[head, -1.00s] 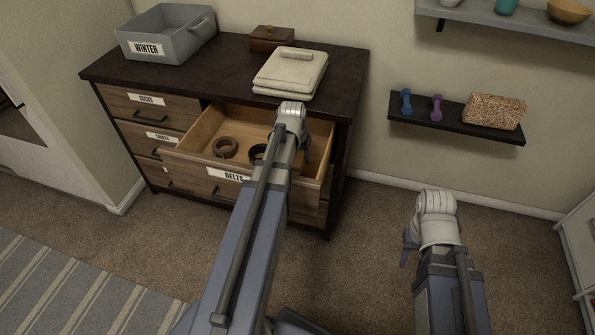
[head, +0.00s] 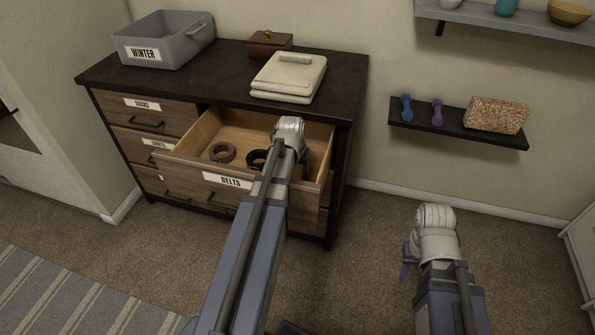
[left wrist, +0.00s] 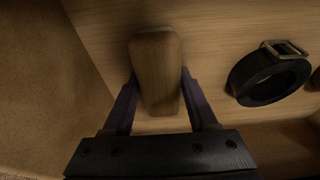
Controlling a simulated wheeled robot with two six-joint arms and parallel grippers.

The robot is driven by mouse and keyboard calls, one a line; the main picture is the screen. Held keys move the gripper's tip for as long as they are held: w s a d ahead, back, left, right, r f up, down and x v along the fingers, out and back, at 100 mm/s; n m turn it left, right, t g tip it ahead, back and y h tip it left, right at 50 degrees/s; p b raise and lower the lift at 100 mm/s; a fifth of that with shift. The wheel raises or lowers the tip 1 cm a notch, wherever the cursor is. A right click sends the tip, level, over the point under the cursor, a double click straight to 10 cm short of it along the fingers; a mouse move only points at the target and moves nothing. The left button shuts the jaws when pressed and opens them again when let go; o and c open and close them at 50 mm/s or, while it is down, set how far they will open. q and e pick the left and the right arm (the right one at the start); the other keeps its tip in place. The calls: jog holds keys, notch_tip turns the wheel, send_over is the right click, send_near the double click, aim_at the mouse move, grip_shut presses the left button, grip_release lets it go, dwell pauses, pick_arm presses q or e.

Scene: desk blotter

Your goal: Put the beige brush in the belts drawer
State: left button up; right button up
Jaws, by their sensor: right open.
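The beige brush (left wrist: 157,60) shows in the left wrist view as a rounded, wood-coloured block. My left gripper (left wrist: 160,85) has a finger against each side of it and is shut on it. They are inside the open belts drawer (head: 190,167), over its pale wooden floor; I cannot tell whether the brush touches the floor. In the head view my left arm hides the brush. A black belt (left wrist: 268,78) lies coiled to the right of the brush in the left wrist view. My right gripper (head: 407,262) is open and empty, out over the carpet.
A brown coiled belt (head: 222,152) lies further left in the drawer. On the dresser top (head: 235,80) are a grey WINTER bin (head: 180,48), a wooden box (head: 268,44) and folded cloth (head: 288,80). A wall shelf (head: 450,128) holds dumbbells and a speckled pouch.

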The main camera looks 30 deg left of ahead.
aim_at(295, 175)
pick_arm(q)
jog(key=o, duration=0.4)
jog(key=shift+r, duration=0.15)
jog(key=p+v, duration=1.2)
jog(key=shift+r, duration=0.1)
